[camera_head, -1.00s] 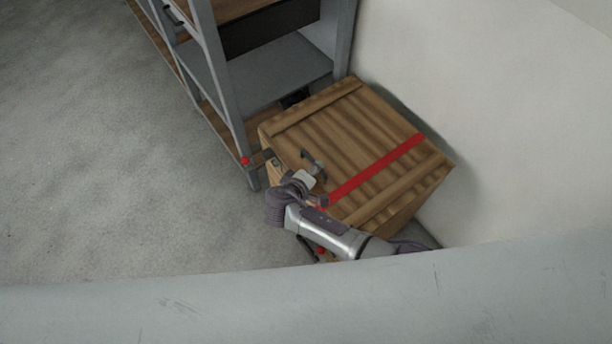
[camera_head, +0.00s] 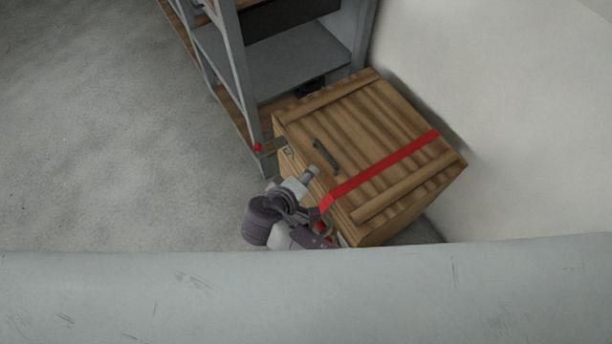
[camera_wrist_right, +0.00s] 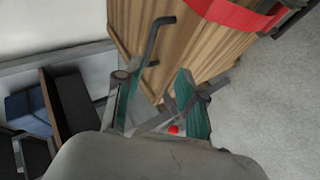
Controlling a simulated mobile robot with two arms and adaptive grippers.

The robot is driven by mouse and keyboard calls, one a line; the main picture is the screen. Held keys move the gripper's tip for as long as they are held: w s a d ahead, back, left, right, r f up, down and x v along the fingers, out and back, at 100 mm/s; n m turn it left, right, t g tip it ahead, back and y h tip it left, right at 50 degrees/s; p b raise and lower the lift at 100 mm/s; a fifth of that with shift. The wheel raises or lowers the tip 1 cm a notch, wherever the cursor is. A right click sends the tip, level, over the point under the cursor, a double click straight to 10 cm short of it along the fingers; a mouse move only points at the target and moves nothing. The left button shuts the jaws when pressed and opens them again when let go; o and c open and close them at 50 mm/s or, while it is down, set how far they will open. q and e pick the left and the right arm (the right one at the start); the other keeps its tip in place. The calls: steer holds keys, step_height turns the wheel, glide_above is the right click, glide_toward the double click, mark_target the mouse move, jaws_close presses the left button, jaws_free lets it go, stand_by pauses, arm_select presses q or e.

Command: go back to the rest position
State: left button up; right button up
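My right gripper (camera_head: 309,176) is just beside the front left side of a wooden crate (camera_head: 376,120), apart from the dark handle (camera_head: 326,157) on its top. In the right wrist view the two fingers of the gripper (camera_wrist_right: 155,78) are spread with nothing between them. The handle (camera_wrist_right: 153,42) and the slatted crate (camera_wrist_right: 185,45) show beyond the fingertips there. A red band (camera_head: 385,168) runs across the crate top and also shows in the wrist view (camera_wrist_right: 235,12). My left gripper is in neither view.
A grey metal shelf rack (camera_head: 243,80) stands at the crate's left, with a red knob (camera_head: 257,147) near its corner post. A pale wall (camera_head: 500,90) is close behind the crate. Open concrete floor (camera_head: 110,140) lies to the left. A grey surface (camera_head: 300,295) crosses the near edge.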

steer(key=s+d+f+m+g+y, duration=0.25)
steer(key=s+d+m+g, duration=0.2)
steer(key=s+d, duration=0.45)
steer(key=s+d+r+m+g+y, duration=0.1)
steer(key=s+d+r+m+y, duration=0.15)
steer(key=s+d+r, duration=0.65)
step_height(320, 180, down, 21)
steer(key=d+n+g+p, duration=0.1)
steer(key=g+p, duration=0.1)
steer(key=p, duration=0.2)
steer(key=s+d+f+p, duration=0.3)
steer(key=s+f, duration=1.1)
steer(key=s, duration=0.3)
steer(key=shift+d+f+g+y, duration=0.15)
steer(key=shift+f+g+y, duration=0.15)
steer(key=shift+f+g, duration=0.1)
